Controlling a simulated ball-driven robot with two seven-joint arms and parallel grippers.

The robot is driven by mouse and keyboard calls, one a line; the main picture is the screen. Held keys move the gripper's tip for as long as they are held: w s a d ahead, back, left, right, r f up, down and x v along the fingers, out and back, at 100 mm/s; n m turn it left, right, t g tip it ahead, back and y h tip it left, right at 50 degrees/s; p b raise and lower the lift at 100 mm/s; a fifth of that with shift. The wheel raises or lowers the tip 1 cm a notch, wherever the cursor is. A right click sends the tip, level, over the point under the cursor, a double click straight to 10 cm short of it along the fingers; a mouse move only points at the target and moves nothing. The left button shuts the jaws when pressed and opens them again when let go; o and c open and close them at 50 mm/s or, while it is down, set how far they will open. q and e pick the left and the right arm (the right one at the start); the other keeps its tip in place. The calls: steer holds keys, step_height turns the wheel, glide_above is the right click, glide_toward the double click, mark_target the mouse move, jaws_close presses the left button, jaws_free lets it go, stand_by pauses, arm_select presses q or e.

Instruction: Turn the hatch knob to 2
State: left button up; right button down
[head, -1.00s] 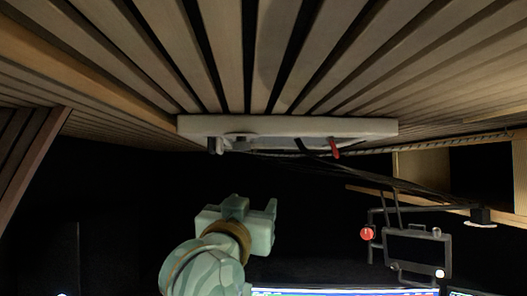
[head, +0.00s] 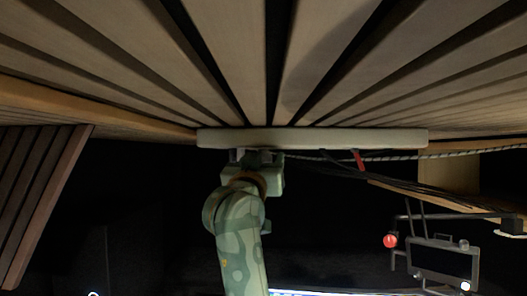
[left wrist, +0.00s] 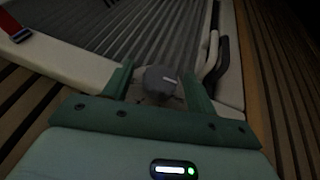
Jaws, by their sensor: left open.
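The pale hatch frame (head: 312,138) is set in the slatted ceiling. In the left wrist view its rim (left wrist: 75,62) surrounds a dark ribbed panel. The grey hatch knob (left wrist: 158,80), with a short pale mark, sits near the corner of the frame. My left gripper (head: 258,160) is raised just under the left part of the frame. In the left wrist view its two green fingers are open, one on each side of the knob; I cannot tell whether they touch it. The knob's lower part is hidden, and no numbers are readable. My right gripper is out of view.
A red strap or lever (head: 358,160) hangs from the frame's right part. A dark curved handle (left wrist: 218,58) lies beside the knob. A rope (head: 470,151) and cables run to the right. A monitor rig with a red ball (head: 390,241) stands lower right.

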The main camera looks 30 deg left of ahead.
arm_select(q)
steer(key=shift+w+a+r, duration=0.15)
steer(key=shift+w+a, duration=0.05)
steer(key=shift+w, duration=0.25)
steer(key=c, duration=1)
